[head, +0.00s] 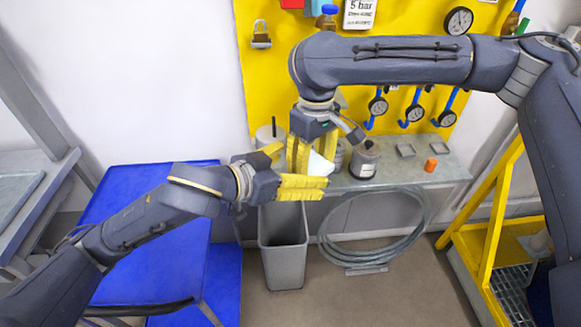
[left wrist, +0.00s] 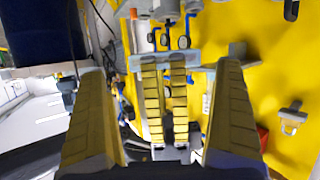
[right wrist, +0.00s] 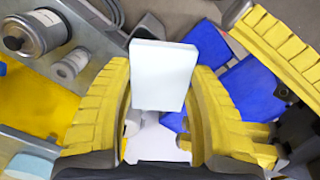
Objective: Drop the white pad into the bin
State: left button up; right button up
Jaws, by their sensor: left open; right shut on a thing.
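The white pad (right wrist: 162,75) is gripped between the yellow fingers of my right gripper (right wrist: 165,110) in the right wrist view. In the head view the pad (head: 319,164) shows partly, at the downward-pointing right gripper (head: 311,158). My left gripper (head: 301,167) is open, reaching in from the left with its fingers close around the right gripper's fingers. In the left wrist view the right gripper's fingers (left wrist: 165,100) stand between the spread left fingers (left wrist: 160,105). The grey bin (head: 284,262) stands on the floor below both grippers; its inside is partly hidden.
A grey bench (head: 395,172) behind the bin carries a metal canister (head: 364,160) and an orange cap (head: 431,164). A coiled hose (head: 372,230) is right of the bin. A blue table (head: 150,180) is left. A yellow gauge board (head: 400,70) stands behind.

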aim_at(311, 165)
pick_arm(q)
jog(key=shift+x, duration=2.6)
jog(key=shift+c, duration=0.3)
jog(key=shift+s+d, duration=0.1)
jog(key=c, duration=1.1)
jog(key=shift+c, duration=0.2)
pick_arm(e)
jog(key=o, duration=0.7)
jog(key=shift+a, duration=0.1)
jog(key=o, duration=0.4)
jog(key=shift+o, duration=0.2)
